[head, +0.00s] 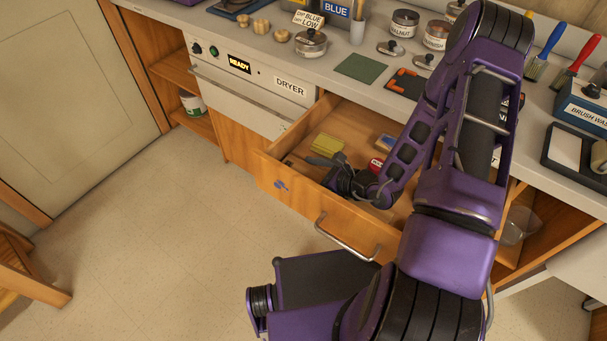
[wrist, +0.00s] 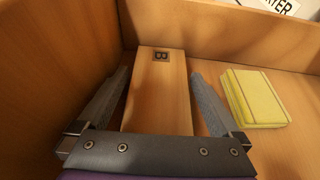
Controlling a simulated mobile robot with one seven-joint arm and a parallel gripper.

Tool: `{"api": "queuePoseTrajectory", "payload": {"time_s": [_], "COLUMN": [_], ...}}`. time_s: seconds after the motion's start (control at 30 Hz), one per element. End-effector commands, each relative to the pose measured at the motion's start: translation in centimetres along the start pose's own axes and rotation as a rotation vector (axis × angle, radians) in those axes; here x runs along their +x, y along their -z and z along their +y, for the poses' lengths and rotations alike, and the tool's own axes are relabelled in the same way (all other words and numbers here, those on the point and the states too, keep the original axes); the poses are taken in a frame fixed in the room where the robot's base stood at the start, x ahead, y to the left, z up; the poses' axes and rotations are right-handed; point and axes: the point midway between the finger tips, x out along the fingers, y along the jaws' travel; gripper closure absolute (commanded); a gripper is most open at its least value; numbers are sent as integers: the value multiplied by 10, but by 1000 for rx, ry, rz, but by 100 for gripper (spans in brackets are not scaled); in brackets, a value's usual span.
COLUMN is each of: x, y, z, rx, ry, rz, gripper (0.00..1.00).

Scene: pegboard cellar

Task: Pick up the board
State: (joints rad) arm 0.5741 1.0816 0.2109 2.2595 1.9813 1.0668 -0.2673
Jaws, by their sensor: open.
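The board (wrist: 159,85) is a flat, light wooden piece with a dark square mark reading B near its far end. In the wrist view it lies in the drawer, between the two fingers of my gripper (wrist: 160,76). My gripper is open, with one finger on each side of the board and a gap showing on both sides. The board's near end is hidden behind the gripper's body. In the head view my gripper (head: 322,162) is down inside the open drawer (head: 290,191), near its left side, and I cannot make out the board there.
A yellow pad (wrist: 254,97) lies right of the board; it also shows in the head view (head: 327,144). The drawer's walls stand close on the left and far sides. A red item (head: 376,165) lies further right. The counter above holds jars and a green mat (head: 361,68).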

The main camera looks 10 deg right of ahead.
Motion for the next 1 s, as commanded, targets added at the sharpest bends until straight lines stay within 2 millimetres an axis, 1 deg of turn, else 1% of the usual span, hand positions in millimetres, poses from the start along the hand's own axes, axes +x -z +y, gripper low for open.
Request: {"api": "queuePoseTrajectory", "payload": {"time_s": [0.17,0.2,0.27,0.3,0.37,0.4,0.47,0.5,0.6,0.87,1.0], "x": [1,0,0,0,0,0,0,0,0,0,-3], "y": [0,0,0,0,0,0,0,0,0,-1,-8], "z": [0,0,0,0,0,0,0,0,0,0,0], "rx": [0,0,0,0,0,0,0,0,0,0,-1], "ry": [1,1,1,1,1,1,1,1,1,1,1], "rz": [0,0,0,0,0,0,0,0,0,-1,-1], "gripper": [0,2,13,20,31,38,49,56,73,73,73]}}
